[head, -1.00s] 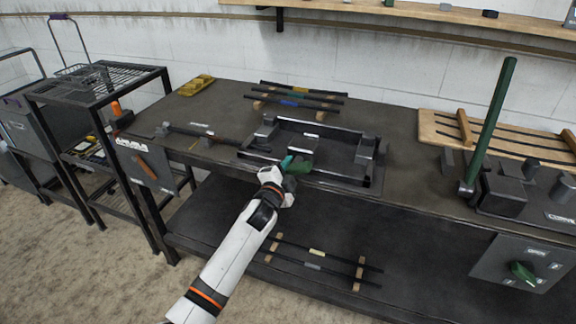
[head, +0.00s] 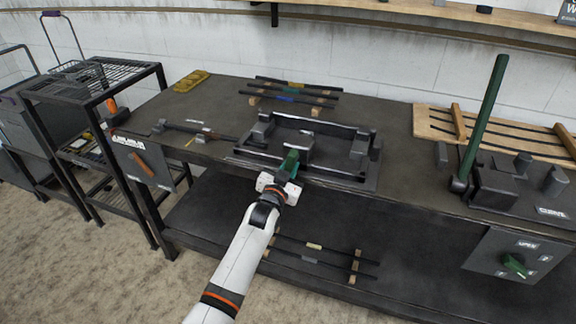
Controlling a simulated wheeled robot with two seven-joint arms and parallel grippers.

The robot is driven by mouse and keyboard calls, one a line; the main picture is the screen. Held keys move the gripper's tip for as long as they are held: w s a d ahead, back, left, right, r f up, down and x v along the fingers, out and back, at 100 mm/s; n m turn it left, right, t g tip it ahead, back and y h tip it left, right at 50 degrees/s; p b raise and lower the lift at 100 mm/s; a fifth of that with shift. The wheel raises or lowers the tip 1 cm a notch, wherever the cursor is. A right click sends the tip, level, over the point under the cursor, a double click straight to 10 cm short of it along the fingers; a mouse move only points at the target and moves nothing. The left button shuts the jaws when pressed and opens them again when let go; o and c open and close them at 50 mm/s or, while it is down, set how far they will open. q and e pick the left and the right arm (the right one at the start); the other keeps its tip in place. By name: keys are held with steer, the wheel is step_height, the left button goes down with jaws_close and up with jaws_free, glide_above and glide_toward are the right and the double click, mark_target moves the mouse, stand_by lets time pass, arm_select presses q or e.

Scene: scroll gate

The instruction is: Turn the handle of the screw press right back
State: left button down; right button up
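The screw press looks to be the dark metal frame (head: 330,128) at the middle front of the bench, with a block (head: 299,146) inside it. A small green handle (head: 291,160) stands out at its front side, tilted upward. My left gripper (head: 284,173) is right at this handle, its white body just below and in front of it. The fingers are too small and covered to show whether they are closed around the handle. My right gripper is out of view.
Rods lie on wooden rests (head: 290,100) behind the frame. A wire rack (head: 95,83) stands at the left.

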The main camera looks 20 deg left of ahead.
arm_select(q)
steer(key=shift+d+f+n, duration=0.15)
steer(key=shift+n, duration=0.75)
steer(key=c, duration=1.3)
jaws_free()
steer(key=s, duration=1.2)
